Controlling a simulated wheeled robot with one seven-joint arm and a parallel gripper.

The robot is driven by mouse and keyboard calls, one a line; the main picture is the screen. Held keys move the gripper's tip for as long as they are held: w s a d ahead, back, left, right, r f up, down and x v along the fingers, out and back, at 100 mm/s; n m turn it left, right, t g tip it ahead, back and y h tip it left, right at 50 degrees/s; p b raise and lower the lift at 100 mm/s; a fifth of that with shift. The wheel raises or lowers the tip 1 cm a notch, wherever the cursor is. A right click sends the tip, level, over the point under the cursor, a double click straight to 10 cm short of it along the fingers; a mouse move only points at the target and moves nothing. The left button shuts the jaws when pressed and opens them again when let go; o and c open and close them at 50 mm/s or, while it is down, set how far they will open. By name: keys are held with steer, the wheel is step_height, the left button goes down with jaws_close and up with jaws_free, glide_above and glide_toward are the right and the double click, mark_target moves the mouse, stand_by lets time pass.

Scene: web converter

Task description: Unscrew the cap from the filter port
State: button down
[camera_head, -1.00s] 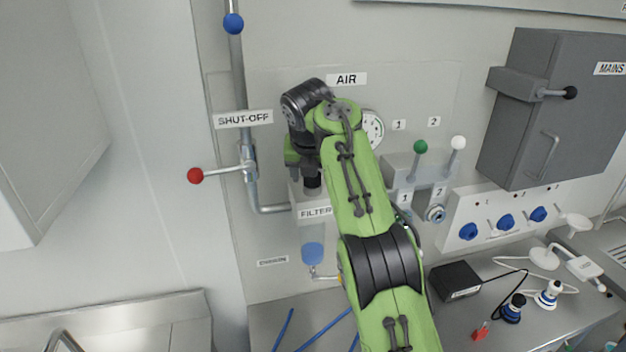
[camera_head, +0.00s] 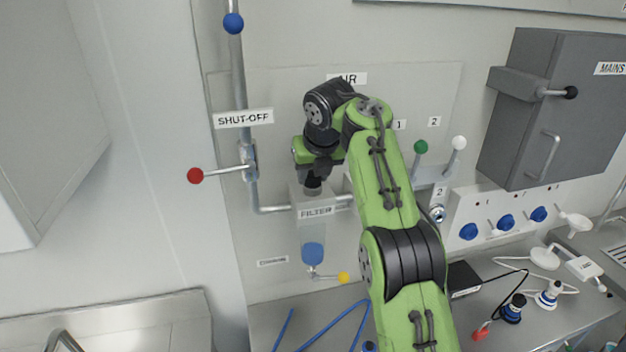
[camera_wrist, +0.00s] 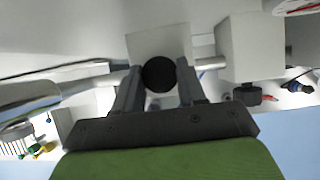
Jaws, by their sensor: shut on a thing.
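The black round cap (camera_wrist: 159,74) sits between my gripper's two fingers in the wrist view, over the pale filter block (camera_wrist: 133,42). In the head view the cap (camera_head: 312,187) shows as a dark piece on top of the filter block (camera_head: 318,212) marked FILTER. My gripper (camera_head: 313,177) points down at it from above and is shut on the cap; it also shows in the wrist view (camera_wrist: 158,88). I cannot tell whether the cap is still threaded on the port. A blue bowl (camera_head: 313,253) hangs below the block.
A pipe with a red-knobbed SHUT-OFF lever (camera_head: 195,176) stands to the left. A yellow knob (camera_head: 344,278) is below the filter. Green (camera_head: 421,147) and white (camera_head: 459,143) levers are to the right, beyond my arm. Blue hoses (camera_head: 335,325) lie on the counter.

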steer(key=c, duration=0.7)
jaws_free()
steer(key=shift+a, duration=0.1)
steer(key=m+h, duration=0.1)
steer(key=m, duration=0.2)
steer(key=shift+a+h, duration=0.1)
steer(key=shift+h, duration=0.3)
steer(key=shift+a+m, duration=0.15)
steer(key=shift+m, duration=0.35)
steer(key=shift+d, duration=0.2)
steer(key=c, duration=1.1)
jaws_close()
steer(key=shift+d+n+y, duration=0.2)
steer(key=shift+n+y, duration=0.1)
steer(key=shift+n, duration=0.6)
steer(key=shift+a+n+y, duration=0.1)
steer(key=shift+n+y, duration=0.6)
steer(key=shift+n, duration=0.5)
steer(key=o, duration=1.1)
jaws_free()
steer(key=shift+a, duration=0.1)
steer(key=shift+c, duration=0.2)
